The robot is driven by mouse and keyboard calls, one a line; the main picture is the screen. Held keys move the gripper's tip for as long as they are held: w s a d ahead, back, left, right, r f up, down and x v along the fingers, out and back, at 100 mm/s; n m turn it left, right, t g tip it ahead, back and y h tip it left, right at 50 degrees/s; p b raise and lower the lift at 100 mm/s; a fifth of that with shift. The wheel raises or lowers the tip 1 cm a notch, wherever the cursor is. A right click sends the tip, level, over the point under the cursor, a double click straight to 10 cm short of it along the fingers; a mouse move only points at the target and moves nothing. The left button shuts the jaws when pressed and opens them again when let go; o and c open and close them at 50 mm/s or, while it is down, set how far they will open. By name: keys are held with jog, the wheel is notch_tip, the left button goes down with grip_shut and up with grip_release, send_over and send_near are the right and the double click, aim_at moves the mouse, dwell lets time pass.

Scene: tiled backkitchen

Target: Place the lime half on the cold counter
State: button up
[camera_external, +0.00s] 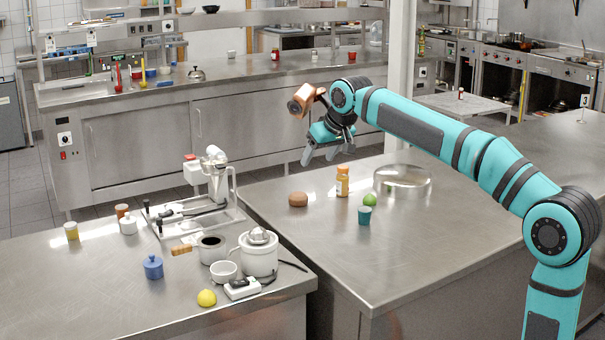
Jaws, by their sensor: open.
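A small round green fruit (369,200), which looks like the lime, sits on the right steel counter (420,258), just behind a teal cup (364,215). I cannot tell from here whether it is a half or whole. My gripper (326,157) is open and empty, pointing down in the air to the upper left of the green fruit, apart from it. No label shows which counter is the cold counter; a left steel counter (100,297) and a long back counter (262,70) are also in view.
An orange-labelled bottle (342,181), a brown lump (298,199) and a round shiny dish (402,177) stand near the green fruit. The left counter holds a lemon (206,298), a white juicer (258,254) and a press (215,180). The right counter's front is clear.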

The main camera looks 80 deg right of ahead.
jog(key=s+a+r+n+t, duration=0.1)
jog(key=s+a+n+t, duration=0.2)
jog(key=a, duration=1)
jog(key=s+a+r+n+t, duration=0.1)
jog(key=s+a+t, duration=0.3)
jog(key=a, duration=0.9)
jog(key=s+a+f+n+t+y, duration=0.2)
jog(key=s+a+f, duration=0.2)
jog(key=s+a, duration=0.4)
jog(key=s+a+f+n+t+y, duration=0.1)
jog(key=s+a+f+n+t, duration=0.1)
jog(key=s+a, duration=0.6)
jog(key=shift+s+a+f+t+y, duration=0.25)
jog(key=shift+s+f+t+y, duration=0.25)
jog(key=shift+s+f, duration=0.5)
